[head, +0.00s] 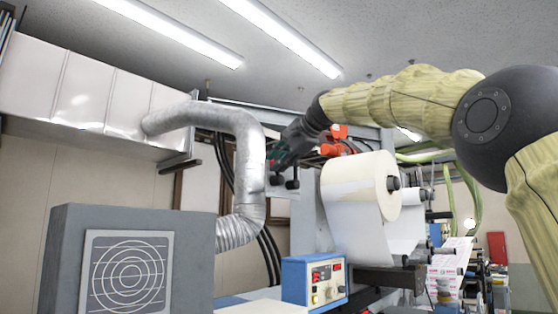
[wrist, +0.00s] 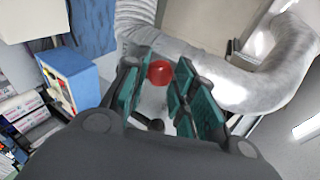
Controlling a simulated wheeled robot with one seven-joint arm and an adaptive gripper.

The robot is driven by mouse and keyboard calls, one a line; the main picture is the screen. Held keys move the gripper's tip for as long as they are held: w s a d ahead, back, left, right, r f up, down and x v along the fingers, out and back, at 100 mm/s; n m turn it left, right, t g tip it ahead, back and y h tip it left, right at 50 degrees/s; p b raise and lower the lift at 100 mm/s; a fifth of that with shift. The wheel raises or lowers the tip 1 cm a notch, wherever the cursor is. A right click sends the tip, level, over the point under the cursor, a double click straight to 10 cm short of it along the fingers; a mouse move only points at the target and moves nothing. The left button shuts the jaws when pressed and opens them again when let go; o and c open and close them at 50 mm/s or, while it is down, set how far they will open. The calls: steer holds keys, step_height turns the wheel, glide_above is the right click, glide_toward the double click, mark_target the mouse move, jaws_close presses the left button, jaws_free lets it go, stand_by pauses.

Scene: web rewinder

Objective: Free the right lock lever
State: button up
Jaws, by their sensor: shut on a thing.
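In the wrist view, a round red knob (wrist: 159,72) sits between the green-padded fingers of my gripper (wrist: 158,84), with a pad close against each side. My gripper is shut on this knob, which appears to be the end of the right lock lever; the lever's shaft is not clear. In the head view, my gripper (head: 280,158) reaches down to the left, in front of a pale machine plate. The red knob is hidden there. Two dark knobs (head: 292,184) show just below the gripper.
A silver flexible duct (head: 248,165) passes close left of my gripper and also shows in the wrist view (wrist: 240,75). A blue control box (head: 313,281) stands below. A large white roll (head: 360,190) is to the right. Orange-red parts (head: 338,137) sit behind my wrist.

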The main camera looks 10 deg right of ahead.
steer(key=shift+f, duration=0.1)
steer(key=o, duration=0.8)
steer(key=shift+o, duration=1.1)
steer(key=shift+w+f, duration=0.1)
steer(key=shift+w, duration=0.2)
steer(key=v, duration=1.2)
